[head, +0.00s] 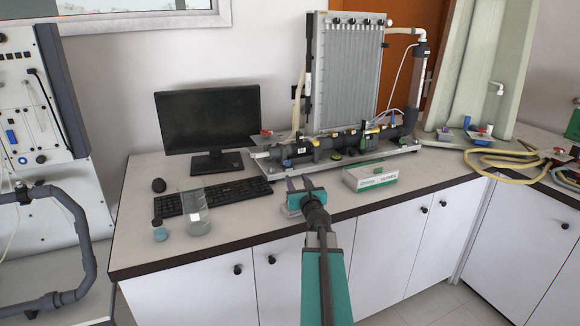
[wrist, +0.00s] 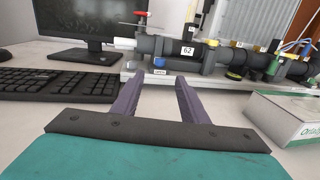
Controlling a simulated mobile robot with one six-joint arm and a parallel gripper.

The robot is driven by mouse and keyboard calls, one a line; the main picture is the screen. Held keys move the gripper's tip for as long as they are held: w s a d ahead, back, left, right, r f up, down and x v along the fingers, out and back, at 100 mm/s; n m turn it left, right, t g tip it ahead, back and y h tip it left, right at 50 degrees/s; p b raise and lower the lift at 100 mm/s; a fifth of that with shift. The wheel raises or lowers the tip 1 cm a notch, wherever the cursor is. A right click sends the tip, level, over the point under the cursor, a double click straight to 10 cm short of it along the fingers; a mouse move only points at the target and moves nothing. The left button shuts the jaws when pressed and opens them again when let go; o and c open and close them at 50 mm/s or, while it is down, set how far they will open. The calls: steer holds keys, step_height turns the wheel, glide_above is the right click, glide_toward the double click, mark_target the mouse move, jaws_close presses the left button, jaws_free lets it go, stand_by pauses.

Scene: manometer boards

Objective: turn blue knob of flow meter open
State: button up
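A grey pipe assembly (head: 330,146) lies along the base of the manometer board (head: 346,75) on the counter. A small blue part (head: 287,163) sits low at its left end; it also shows in the wrist view (wrist: 159,61), above and between my fingertips. I cannot tell whether it is the flow meter's knob or how it is turned. Another blue part (head: 11,136) is on the panel at the far left. My gripper (head: 295,184) is over the counter's front, short of the pipe assembly. In the wrist view its fingers (wrist: 160,88) are apart with nothing between them.
A glove box (head: 370,178) lies right of my gripper. A keyboard (head: 212,197), a glass beaker (head: 195,212) and a monitor (head: 210,118) stand to the left. A red-handled valve (wrist: 141,14) sticks up at the pipe's left end. Hoses (head: 500,160) lie at right.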

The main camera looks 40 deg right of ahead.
mark_target(288, 164)
steer(key=shift+p+x, duration=1)
steer(key=shift+x, duration=5.4)
jaws_close()
jaws_free()
steer(key=shift+s+a, duration=0.1)
steer(key=shift+s, duration=0.1)
steer(key=shift+b+v, duration=1.1)
steer(key=shift+v, duration=5.65)
